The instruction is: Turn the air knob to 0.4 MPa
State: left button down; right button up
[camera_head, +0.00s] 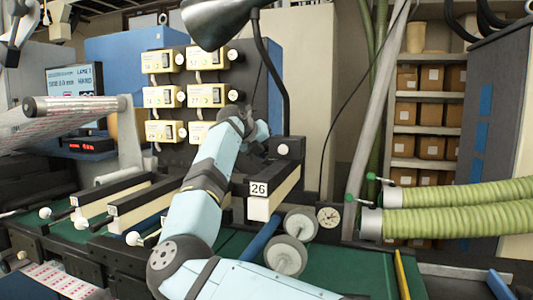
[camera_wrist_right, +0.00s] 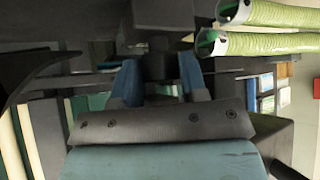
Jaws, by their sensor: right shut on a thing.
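My right arm reaches up through the middle of the head view. My right gripper (camera_head: 262,132) is beside a black box (camera_head: 291,147) at the end of a bar, and its wrist hides the fingertips. In the right wrist view, two blue fingers of this gripper (camera_wrist_right: 159,82) stand either side of a dark block (camera_wrist_right: 163,45). The gripper is shut on a dark part that appears to be the air knob, but its outline is hard to see. A round white-faced gauge (camera_head: 328,216) sits lower right; its reading is too small to tell. My left gripper is not seen.
Cream control boxes (camera_head: 163,97) are mounted on a dark panel behind the arm. A lamp (camera_head: 217,22) hangs above. Pale rollers (camera_head: 286,255) and a bar labelled 26 (camera_head: 264,208) lie below. Green hoses (camera_head: 460,205) run at the right. Shelves of cartons (camera_head: 430,117) stand behind.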

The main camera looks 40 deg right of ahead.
dwell(0.3)
jog(key=o, duration=0.9)
jog(key=shift+a+r, duration=0.1)
jog(key=b+v, duration=0.2)
jog(key=v, duration=1.1)
jog(key=shift+a+r+b, duration=0.25)
jog(key=shift+b, duration=0.05)
